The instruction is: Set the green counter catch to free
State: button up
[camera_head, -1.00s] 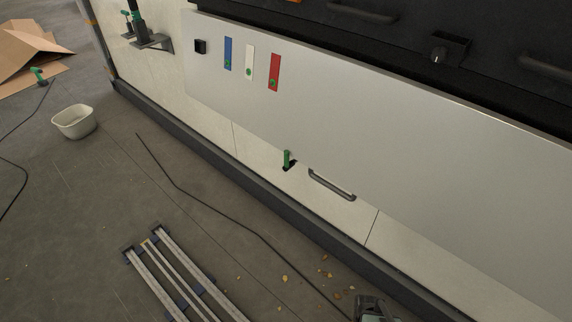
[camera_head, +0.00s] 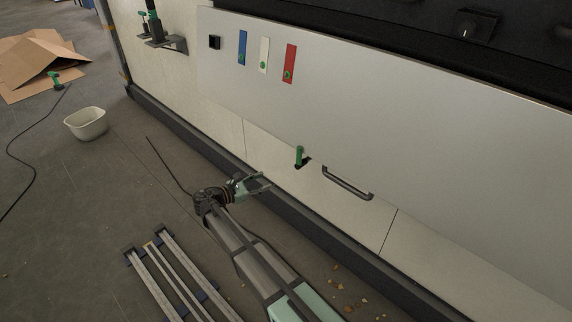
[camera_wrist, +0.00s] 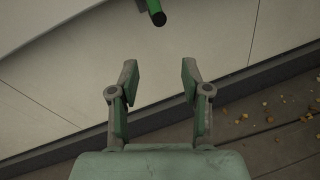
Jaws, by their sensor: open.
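The green catch (camera_head: 299,157) is a short green lever with a dark base. It sits at the lower edge of the grey counter panel (camera_head: 400,150), just left of a dark bar handle (camera_head: 347,183). In the wrist view the dark round end of the green catch (camera_wrist: 157,17) shows at the top centre, beyond the fingertips; its upper part is cut off. My gripper (camera_head: 262,184) is below and left of the catch in the head view, apart from it. In the wrist view my gripper (camera_wrist: 160,80) is open and empty, its two fingers spread.
Blue, white (camera_head: 264,54) and red strips with green round parts are on the panel, beside a black box (camera_head: 214,42). A bracket (camera_head: 165,43) juts from the wall. Metal rails (camera_head: 165,275), a white tub (camera_head: 86,123) and scattered crumbs lie on the floor.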

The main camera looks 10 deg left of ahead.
notch_tip(320, 180, up, 2)
jog(key=r+n+h, duration=0.1)
jog(key=n, duration=0.2)
send_near(299, 163)
jog(key=shift+t, duration=0.3)
jog(key=x, duration=1)
jog(key=shift+w+d+r, duration=0.1)
jog(key=shift+w+r, duration=0.25)
jog(key=shift+w, duration=0.15)
grip_shut()
